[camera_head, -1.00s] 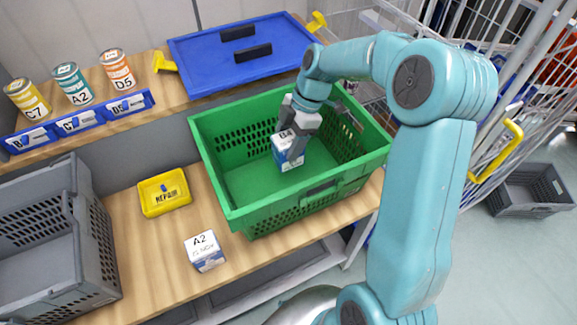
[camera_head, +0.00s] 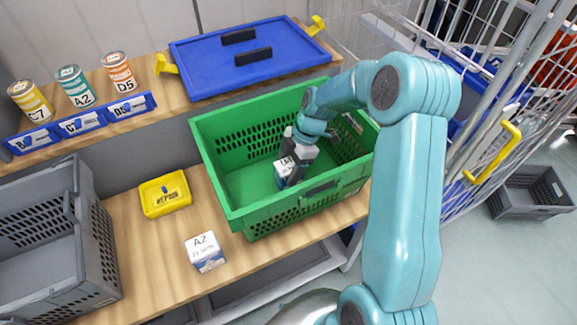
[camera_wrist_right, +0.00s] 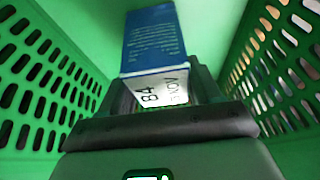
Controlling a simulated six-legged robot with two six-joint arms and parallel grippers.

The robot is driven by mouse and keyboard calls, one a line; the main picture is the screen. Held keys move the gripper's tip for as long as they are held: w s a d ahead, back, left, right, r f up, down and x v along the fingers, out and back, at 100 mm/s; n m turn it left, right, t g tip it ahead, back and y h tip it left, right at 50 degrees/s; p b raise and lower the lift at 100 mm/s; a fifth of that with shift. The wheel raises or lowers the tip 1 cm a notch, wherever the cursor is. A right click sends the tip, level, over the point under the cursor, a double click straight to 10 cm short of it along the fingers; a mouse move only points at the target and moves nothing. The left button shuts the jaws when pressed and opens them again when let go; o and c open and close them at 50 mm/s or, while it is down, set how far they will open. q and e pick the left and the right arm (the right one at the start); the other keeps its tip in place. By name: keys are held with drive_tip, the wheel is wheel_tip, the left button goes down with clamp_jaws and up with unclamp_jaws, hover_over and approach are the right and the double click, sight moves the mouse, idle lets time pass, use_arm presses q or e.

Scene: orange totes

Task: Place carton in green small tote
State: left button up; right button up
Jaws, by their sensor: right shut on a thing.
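The green tote (camera_head: 222,204) stands on the wooden bench. A white and blue carton (camera_head: 284,171) is low inside it, partly hidden by my right gripper (camera_head: 291,168). The right gripper reaches into the tote and is shut on that carton. In the right wrist view the carton (camera_wrist_right: 153,42) shows its blue side and a white face marked B4, between the fingers (camera_wrist_right: 165,100). The tote's slotted walls (camera_wrist_right: 40,75) are on both sides. I cannot tell if the carton touches the tote floor. My left gripper is out of view.
A second carton marked A2 (camera_head: 205,252) stands on the bench in front of the tote. A yellow tray (camera_head: 165,194) and a grey crate (camera_head: 92,255) are to the left. Cans (camera_head: 75,86), blue label bins and a blue lid (camera_head: 247,55) are on the shelf behind.

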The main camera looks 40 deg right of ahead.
drive_tip(key=o, duration=1.2)
drive_tip(key=shift+w+f, duration=0.1)
drive_tip(key=shift+f, duration=0.05)
drive_tip(key=shift+o, duration=0.2)
drive_tip(key=shift+r+p, duration=0.35)
drive_tip(key=shift+p, duration=0.05)
drive_tip(key=v, duration=1.1)
drive_tip(key=shift+d+r+b, duration=0.25)
drive_tip(key=shift+r+b, duration=0.05)
drive_tip(key=shift+b, duration=0.15)
